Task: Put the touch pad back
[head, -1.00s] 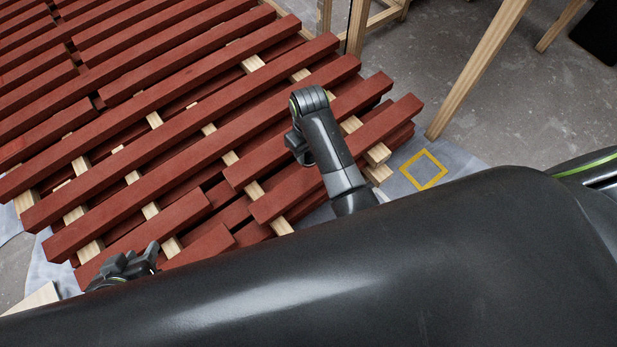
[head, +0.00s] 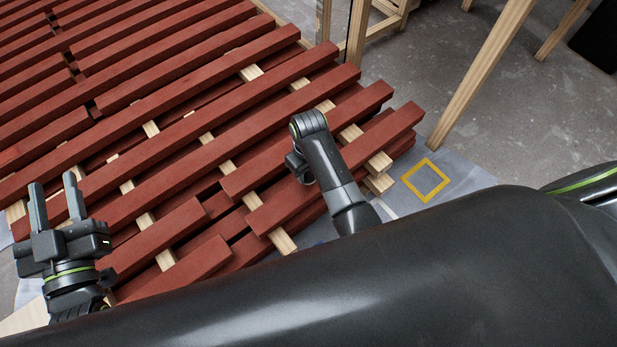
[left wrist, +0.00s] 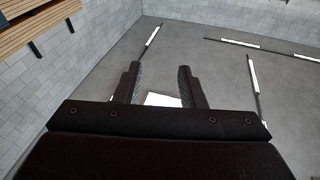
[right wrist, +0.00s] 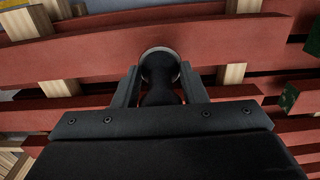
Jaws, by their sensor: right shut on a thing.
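My right gripper (right wrist: 159,72) is shut on a dark thing with a round, pale-rimmed end (right wrist: 160,52), seen between its fingers in the right wrist view. This may be the touch pad, but its working face is hidden. The thing is over the red battens (right wrist: 110,52); I cannot tell whether it touches them. My left gripper (head: 55,190) is open and empty, fingers raised at the left edge of the battens. A yellow square outline (head: 425,180) marks the pale sheet, with nothing in it.
Red battens (head: 200,85) lie across pale wooden bearers (head: 218,150) in stacked layers. Green patches (right wrist: 290,97) show on batten ends at the right wrist view's right edge. A wooden leg (head: 480,75) stands beyond the sheet (head: 455,165).

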